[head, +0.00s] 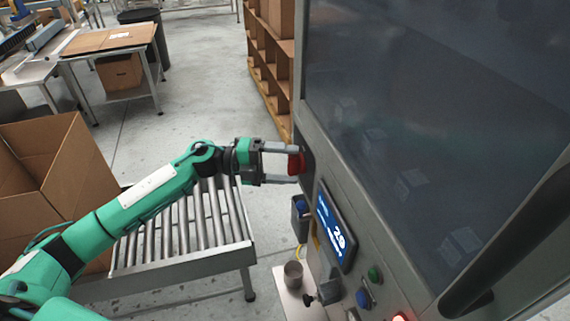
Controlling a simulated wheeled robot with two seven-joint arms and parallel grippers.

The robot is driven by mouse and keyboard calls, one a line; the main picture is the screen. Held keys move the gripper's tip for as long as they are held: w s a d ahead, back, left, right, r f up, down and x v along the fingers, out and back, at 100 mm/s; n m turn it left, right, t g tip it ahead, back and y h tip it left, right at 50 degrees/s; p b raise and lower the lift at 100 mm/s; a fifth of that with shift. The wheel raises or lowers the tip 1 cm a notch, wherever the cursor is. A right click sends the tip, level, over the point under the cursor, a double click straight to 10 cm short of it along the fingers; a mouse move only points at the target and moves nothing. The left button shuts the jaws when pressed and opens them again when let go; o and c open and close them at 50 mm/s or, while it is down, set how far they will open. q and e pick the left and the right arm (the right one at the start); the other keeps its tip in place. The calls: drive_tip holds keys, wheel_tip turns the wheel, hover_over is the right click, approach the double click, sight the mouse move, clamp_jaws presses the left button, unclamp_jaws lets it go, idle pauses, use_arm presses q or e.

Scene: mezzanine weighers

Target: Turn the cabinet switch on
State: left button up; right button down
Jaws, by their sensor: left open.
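The grey cabinet (312,115) with a large dark glass pane stands on the right side of the head view. A red switch knob (297,163) sticks out from its left edge. My left gripper (292,164) reaches in from the left and is open, with one finger above and one below the red knob. I cannot tell whether the fingers touch it. The knob's on or off position cannot be read from here. My right gripper is not in view.
A screen (335,229), a green button (375,273) and a blue button (362,298) sit lower on the cabinet. A roller conveyor (190,262) stands below my left arm. An open cardboard box (75,180) is at the left.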

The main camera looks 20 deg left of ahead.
use_arm(q)
drive_tip(key=shift+a, duration=0.1)
drive_tip(key=s+a+b, duration=0.2)
drive_tip(key=a+b, duration=0.2)
drive_tip(key=a, duration=0.9)
drive_tip(key=shift+s+a, duration=0.2)
drive_tip(key=shift+s, duration=0.2)
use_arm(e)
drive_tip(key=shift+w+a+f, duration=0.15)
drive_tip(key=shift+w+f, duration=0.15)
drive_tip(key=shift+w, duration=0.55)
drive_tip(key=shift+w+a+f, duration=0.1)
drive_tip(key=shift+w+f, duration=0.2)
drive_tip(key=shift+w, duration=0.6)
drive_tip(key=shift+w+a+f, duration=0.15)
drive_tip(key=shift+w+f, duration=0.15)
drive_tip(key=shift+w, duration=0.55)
use_arm(q)
drive_tip(key=shift+w, duration=0.1)
